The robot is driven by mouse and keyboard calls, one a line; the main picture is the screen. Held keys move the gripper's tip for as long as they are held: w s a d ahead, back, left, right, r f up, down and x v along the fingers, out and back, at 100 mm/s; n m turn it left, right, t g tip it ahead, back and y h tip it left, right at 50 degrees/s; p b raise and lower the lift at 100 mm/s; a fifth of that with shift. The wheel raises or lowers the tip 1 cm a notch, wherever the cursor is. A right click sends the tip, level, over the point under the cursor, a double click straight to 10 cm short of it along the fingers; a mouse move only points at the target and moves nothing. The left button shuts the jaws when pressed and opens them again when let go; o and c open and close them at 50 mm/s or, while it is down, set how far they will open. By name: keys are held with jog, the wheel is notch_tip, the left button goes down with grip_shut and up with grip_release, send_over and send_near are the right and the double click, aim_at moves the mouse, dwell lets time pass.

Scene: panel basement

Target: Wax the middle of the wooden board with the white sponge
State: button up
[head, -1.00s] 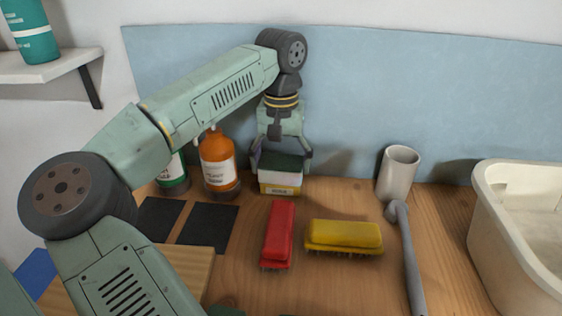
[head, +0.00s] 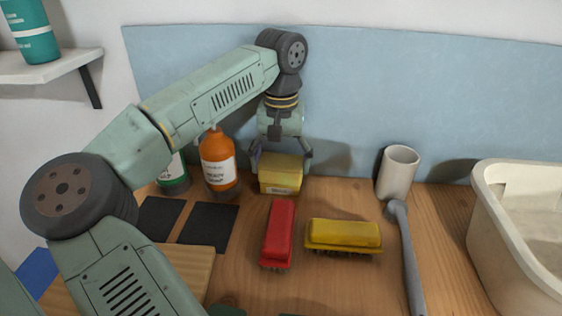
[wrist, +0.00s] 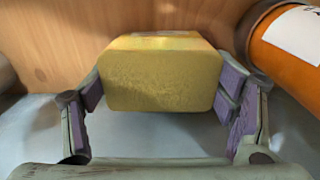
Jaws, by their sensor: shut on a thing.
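My gripper (head: 280,158) is at the back of the bench, shut on a yellow block (head: 281,178) with a small label on its front. In the wrist view, the purple-padded fingers (wrist: 165,105) stand on both sides of the yellow block (wrist: 163,78). I cannot tell whether the block touches the bench. No white sponge can be made out in either current view. The pale wooden board (head: 190,268) lies at the lower left of the head view, partly hidden behind my arm.
An orange bottle (head: 218,163) stands just left of my gripper, with a green bottle (head: 174,178) beside it. Dark pads (head: 208,226), a red brush (head: 278,233), a yellow brush (head: 343,235), a grey cup (head: 397,172), a long grey tool (head: 407,255) and a cream basin (head: 520,230) crowd the bench.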

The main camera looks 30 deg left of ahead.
aim_at(281, 160)
jog(key=shift+r+p, duration=1.6)
jog(key=shift+r, duration=1.85)
